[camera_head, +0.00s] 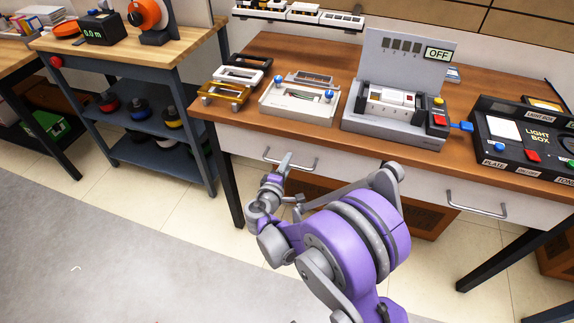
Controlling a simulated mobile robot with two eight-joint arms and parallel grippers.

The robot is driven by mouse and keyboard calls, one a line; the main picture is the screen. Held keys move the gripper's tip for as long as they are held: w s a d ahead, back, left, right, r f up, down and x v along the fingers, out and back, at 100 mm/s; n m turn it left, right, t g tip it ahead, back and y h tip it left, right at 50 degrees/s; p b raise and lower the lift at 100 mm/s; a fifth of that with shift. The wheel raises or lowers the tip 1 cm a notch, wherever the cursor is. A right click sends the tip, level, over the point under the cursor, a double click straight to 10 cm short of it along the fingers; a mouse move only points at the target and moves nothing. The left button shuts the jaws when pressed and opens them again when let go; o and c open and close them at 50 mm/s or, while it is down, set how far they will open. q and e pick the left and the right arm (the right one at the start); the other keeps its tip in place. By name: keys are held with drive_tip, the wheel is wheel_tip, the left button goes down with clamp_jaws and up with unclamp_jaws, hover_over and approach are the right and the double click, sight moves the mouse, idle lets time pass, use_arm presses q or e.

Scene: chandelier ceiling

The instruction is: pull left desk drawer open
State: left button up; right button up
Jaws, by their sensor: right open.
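The left desk drawer (236,140) has a white front under the wooden desk top and looks shut, flush with the desk. Its metal bar handle (307,167) runs across the middle of the front. My right gripper (287,163) is open, with its fingertips at the left part of the handle and overlapping it in the picture. I cannot tell whether the fingers are around the bar or only in front of it. My purple right arm hides part of the drawer's lower right area. My left gripper is not in view.
The right drawer handle (476,211) is on a second white front. Lab devices, including a grey unit marked OFF (430,70) and a light box (520,140), stand on the desk. A workbench (130,50) stands left. The floor before the desk's left side is clear.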

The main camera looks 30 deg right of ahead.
drive_tip(key=shift+w+d, duration=0.15)
drive_tip(key=shift+d, duration=0.05)
clamp_jaws()
idle(1.4)
